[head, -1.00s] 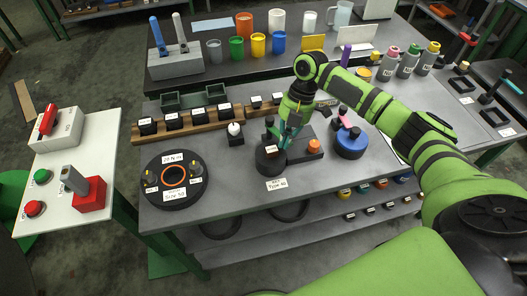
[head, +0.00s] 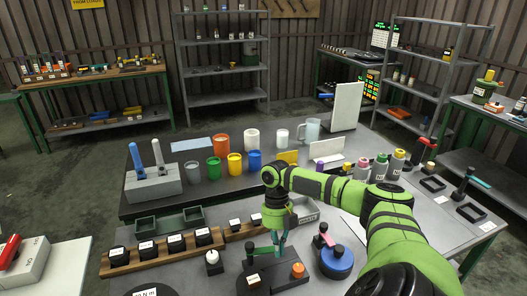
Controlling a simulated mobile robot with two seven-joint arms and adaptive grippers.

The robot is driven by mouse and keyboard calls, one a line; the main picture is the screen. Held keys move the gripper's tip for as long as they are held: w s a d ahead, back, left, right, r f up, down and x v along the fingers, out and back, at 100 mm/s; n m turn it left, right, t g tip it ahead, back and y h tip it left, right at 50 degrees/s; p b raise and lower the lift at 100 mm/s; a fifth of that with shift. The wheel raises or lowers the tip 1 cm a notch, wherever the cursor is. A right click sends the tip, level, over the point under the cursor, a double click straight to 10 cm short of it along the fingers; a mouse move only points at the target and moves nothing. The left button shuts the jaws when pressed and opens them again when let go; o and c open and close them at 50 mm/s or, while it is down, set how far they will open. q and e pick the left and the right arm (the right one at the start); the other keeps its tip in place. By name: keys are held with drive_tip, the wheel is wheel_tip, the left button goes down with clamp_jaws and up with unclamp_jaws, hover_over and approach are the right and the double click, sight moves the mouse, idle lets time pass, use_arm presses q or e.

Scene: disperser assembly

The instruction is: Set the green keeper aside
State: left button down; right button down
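My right gripper (head: 279,248) points down above the dark fixture block (head: 273,277) at the bottom middle of the head view. Its fingers are close together. A small green piece, the green keeper (head: 263,251), sticks out to the left from between the fingertips and appears gripped there. The fingers hide part of it. My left gripper is not in view.
A wooden rack (head: 128,266) of labelled black blocks and green bins (head: 185,219) lie to the left. Cups, including a yellow cup (head: 235,164), stand behind. Grey table surface shows between these.

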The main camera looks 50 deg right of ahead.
drive_tip(key=shift+w+d, duration=0.25)
drive_tip(key=shift+d, duration=0.2)
drive_tip(key=shift+w, duration=0.1)
idle(0.4)
